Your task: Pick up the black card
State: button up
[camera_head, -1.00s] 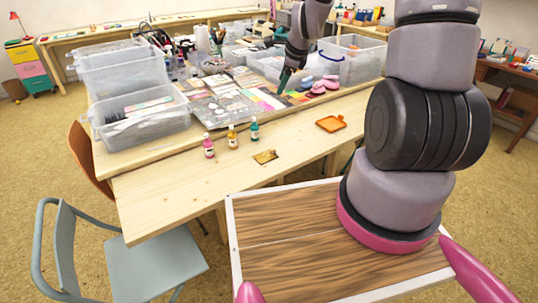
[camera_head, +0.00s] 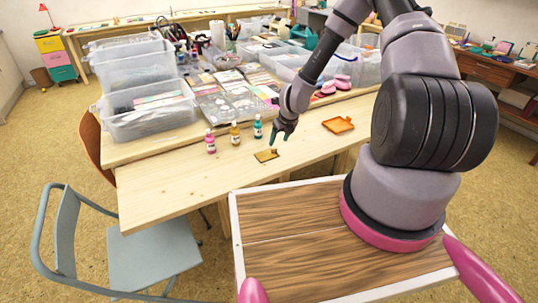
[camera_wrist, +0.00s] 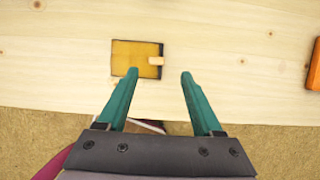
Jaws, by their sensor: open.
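No separate black card shows clearly. A small, flat, yellow-brown square (camera_wrist: 135,60) with dark edges, widest as a black strip on its right side, lies on the front table. A small pale wooden piece (camera_wrist: 155,61) sits at its right side. The square also shows in the head view (camera_head: 264,156). My gripper (camera_wrist: 159,73) is open and empty, with its two teal fingers apart. In the wrist view the left fingertip is at the square's lower edge and the right fingertip is to the right of it. In the head view my gripper (camera_head: 276,138) is just above the square.
An orange tray (camera_head: 338,125) lies to the right on the table; its edge shows in the wrist view (camera_wrist: 315,65). A pink bottle (camera_head: 210,143), a yellow bottle (camera_head: 235,134) and a teal bottle (camera_head: 258,128) stand at left. Clear bins (camera_head: 150,118) and craft items crowd the back.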

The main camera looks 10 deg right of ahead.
aim_at(274, 148)
jog(key=x, duration=0.5)
jog(key=shift+w+a+f, duration=0.1)
jog(key=shift+a+f, duration=0.2)
jog(key=shift+a, duration=0.05)
jog(key=shift+c, duration=0.3)
grip_shut()
jog(key=shift+r, duration=0.1)
